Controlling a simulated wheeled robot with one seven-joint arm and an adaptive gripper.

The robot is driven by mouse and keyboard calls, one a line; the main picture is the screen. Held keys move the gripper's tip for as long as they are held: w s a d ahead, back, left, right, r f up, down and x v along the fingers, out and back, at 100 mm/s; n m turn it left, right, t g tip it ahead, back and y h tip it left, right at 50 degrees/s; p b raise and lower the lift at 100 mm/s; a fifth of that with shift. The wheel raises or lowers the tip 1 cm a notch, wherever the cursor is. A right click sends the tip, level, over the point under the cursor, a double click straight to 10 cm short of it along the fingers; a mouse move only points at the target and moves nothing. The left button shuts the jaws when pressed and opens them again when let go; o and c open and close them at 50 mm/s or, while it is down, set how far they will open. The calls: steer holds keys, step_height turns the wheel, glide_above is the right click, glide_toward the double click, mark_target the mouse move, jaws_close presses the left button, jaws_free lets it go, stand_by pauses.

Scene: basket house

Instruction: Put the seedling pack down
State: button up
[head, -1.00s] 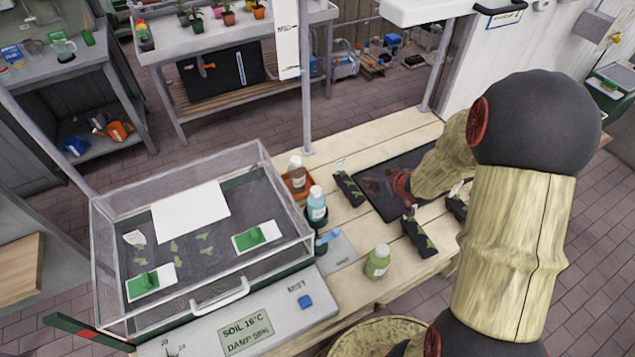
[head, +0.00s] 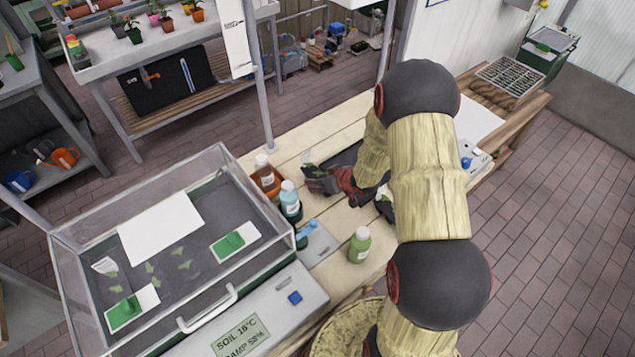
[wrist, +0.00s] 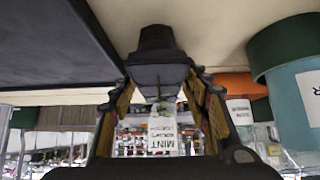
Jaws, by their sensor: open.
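A black seedling pack (wrist: 157,70) with a white MINT label (wrist: 163,135) is between the fingers of my gripper (wrist: 163,82) in the wrist view, which looks upside down. Its base appears to be on the pale bench. The fingers are open, one on each side of the pack; I cannot tell whether they touch it. In the head view my gripper (head: 322,180) is low over the bench, beside the dark mat (head: 350,154), and mostly hides the pack. Another dark pack (head: 386,207) shows partly behind my arm.
An orange-brown bottle (head: 264,172) and a blue bottle (head: 290,200) stand close left of my gripper. A green bottle (head: 359,245) stands in front. The clear-walled propagator (head: 225,165) fills the bench's left. Bare planks (head: 320,130) lie behind the bottles.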

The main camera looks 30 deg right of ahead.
steer(key=shift+c, duration=1.3)
steer(key=c, duration=0.9)
steer(key=shift+r, duration=0.15)
